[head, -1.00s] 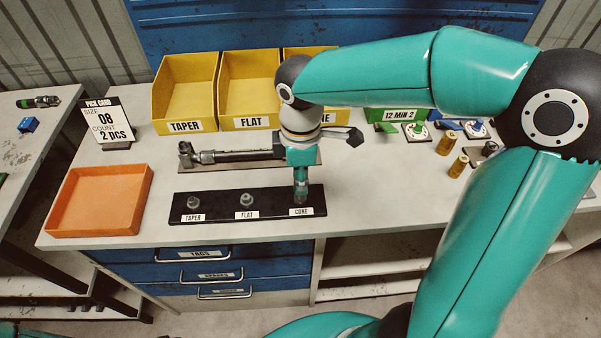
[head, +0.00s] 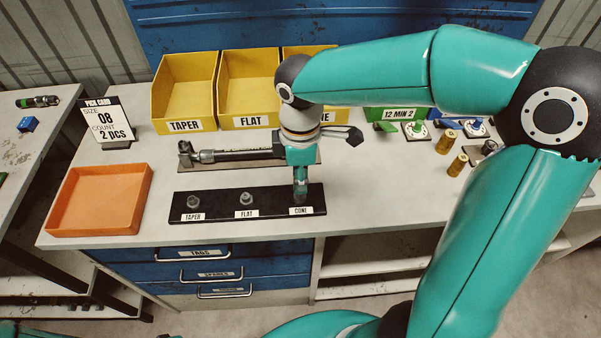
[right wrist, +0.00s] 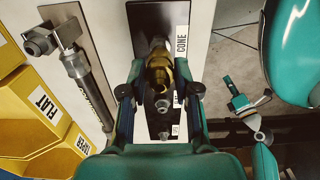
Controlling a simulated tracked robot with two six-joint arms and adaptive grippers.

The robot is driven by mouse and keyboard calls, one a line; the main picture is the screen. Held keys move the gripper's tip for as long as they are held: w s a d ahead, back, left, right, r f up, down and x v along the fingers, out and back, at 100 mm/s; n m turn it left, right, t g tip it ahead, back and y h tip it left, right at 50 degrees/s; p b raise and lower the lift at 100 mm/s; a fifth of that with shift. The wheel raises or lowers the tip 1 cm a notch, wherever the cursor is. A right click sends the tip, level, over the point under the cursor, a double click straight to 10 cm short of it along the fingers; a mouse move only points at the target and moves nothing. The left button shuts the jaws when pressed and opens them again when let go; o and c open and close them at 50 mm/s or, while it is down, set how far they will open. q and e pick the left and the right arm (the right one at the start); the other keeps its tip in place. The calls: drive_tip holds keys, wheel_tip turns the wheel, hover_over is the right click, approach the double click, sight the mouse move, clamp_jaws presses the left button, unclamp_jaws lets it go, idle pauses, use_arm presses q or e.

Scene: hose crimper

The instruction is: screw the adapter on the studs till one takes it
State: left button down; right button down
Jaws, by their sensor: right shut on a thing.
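A black stud board (head: 222,212) lies near the bench's front edge, with stations labelled TAPER, FLAT and CONE. The taper stud (head: 193,202) and flat stud (head: 246,199) stand bare. My right gripper (head: 300,192) points down over the CONE station. In the right wrist view its fingers (right wrist: 160,88) are shut on a brass adapter (right wrist: 158,68), which is in line with the cone stud. The fingers hide most of that stud, so I cannot tell how far the adapter is on. What looks like my left gripper (right wrist: 230,85) is small in the right wrist view, away from the bench.
A hose assembly (head: 235,154) lies on a plate behind the board. Yellow bins (head: 185,95) stand at the back, and an orange tray (head: 100,200) is at left. Brass fittings (head: 457,165) stand at right. The pick card (head: 107,122) reads size 08, 2 pcs.

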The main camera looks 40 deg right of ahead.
drive_tip(key=shift+f+b, duration=0.5)
drive_tip(key=shift+f, duration=0.15)
idle(0.8)
